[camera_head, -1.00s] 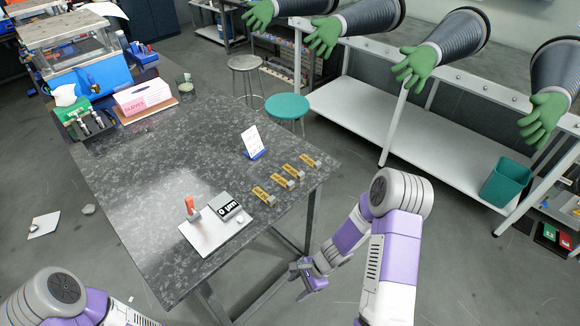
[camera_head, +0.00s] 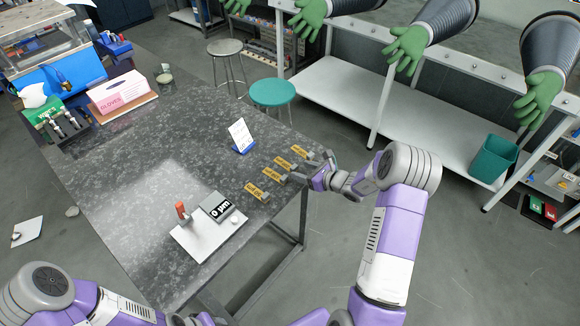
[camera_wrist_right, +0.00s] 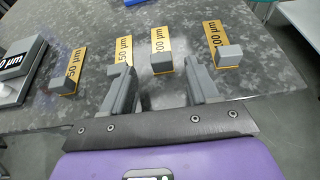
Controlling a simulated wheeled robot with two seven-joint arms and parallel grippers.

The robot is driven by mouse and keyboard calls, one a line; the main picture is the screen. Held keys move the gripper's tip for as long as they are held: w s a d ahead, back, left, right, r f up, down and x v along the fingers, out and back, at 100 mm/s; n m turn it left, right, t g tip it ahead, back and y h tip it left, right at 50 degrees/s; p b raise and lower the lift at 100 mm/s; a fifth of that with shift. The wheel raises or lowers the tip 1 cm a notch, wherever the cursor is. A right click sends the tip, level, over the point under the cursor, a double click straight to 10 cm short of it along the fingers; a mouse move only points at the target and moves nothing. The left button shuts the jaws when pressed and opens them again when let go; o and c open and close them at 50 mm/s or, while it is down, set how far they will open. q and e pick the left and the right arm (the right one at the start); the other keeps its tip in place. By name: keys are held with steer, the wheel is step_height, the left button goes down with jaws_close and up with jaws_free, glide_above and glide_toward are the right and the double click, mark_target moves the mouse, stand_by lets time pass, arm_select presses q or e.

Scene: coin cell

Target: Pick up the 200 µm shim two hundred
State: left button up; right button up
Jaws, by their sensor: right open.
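Several yellow label strips, each with a grey block at one end, lie in a row along the table's right edge. In the right wrist view, the two left strips end in "50 µm". The third strip (camera_wrist_right: 161,40) and fourth strip (camera_wrist_right: 215,36) end in "00 µm". Their first digits are not clear, so I cannot tell which one is the 200 µm shim. My right gripper (camera_head: 314,171) is open and empty at the table edge. In the right wrist view its fingers (camera_wrist_right: 161,88) are either side of the third strip's grey block (camera_wrist_right: 162,63), just short of it. My left gripper is out of view.
A white plate (camera_head: 207,243) with a "0 µm" block (camera_head: 217,207) and a red-handled item (camera_head: 181,211) lies at the front. A small white card stand (camera_head: 240,135) stands behind the strips. A glove box (camera_head: 120,93) is farther back. The middle of the table is clear.

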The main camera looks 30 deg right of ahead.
mark_target(296, 168)
steer(key=x, duration=0.3)
steer(key=shift+w, duration=0.2)
steer(key=shift+c, duration=0.4)
jaws_close()
